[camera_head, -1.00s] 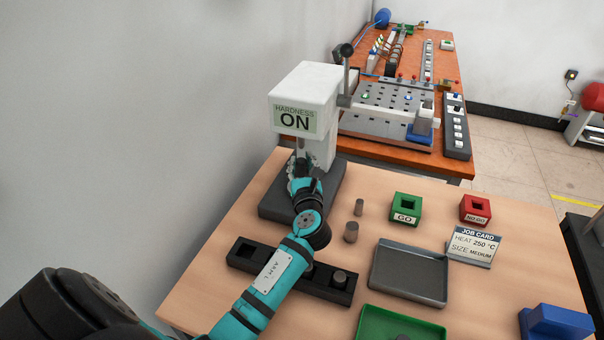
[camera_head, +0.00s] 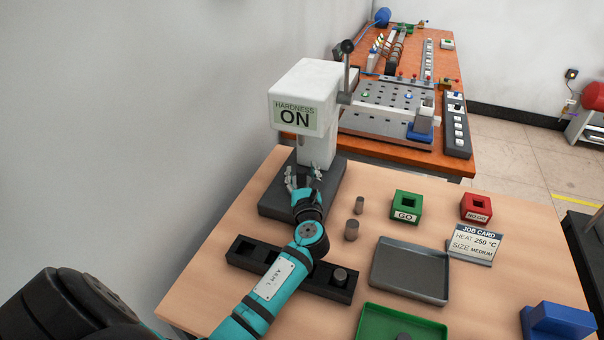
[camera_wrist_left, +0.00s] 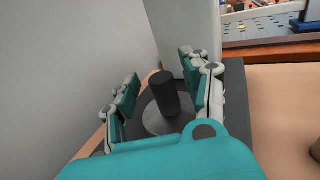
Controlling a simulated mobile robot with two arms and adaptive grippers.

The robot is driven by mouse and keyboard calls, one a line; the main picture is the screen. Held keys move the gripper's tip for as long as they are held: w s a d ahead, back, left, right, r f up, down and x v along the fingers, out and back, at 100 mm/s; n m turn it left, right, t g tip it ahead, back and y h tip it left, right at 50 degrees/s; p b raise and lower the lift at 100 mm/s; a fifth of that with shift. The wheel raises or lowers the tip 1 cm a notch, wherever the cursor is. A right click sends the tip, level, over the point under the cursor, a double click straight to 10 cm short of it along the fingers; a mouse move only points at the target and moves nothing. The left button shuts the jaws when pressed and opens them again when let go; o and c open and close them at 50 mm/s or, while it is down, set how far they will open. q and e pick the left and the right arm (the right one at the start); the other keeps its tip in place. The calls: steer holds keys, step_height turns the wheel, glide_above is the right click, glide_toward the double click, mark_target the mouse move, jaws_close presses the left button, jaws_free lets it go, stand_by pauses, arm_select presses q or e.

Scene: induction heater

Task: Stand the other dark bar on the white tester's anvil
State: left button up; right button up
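The white tester (camera_head: 305,85), its display reading "HARDNESS ON", stands on a dark base at the table's far left. In the left wrist view a dark bar (camera_wrist_left: 164,93) stands on the round grey anvil (camera_wrist_left: 158,123). My left gripper (camera_head: 303,180) is in front of the tester column. Its fingers (camera_wrist_left: 160,88) are spread on either side of the bar, with visible gaps. In the head view the gripper hides the bar and most of the anvil. My right gripper is out of view.
A black slotted block (camera_head: 315,285) holds another cylinder (camera_head: 340,277). A grey tray (camera_head: 410,270), green tray (camera_head: 375,320), GO block (camera_head: 406,207), NO GO block (camera_head: 476,207) and job card (camera_head: 474,246) lie rightward.

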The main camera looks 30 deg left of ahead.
arm_select(q)
steer(key=shift+s+d+r, duration=0.1)
steer(key=shift+r, duration=0.25)
steer(key=b+v, duration=0.1)
steer(key=v, duration=1)
steer(key=shift+s+d, duration=0.2)
steer(key=shift+s, duration=0.15)
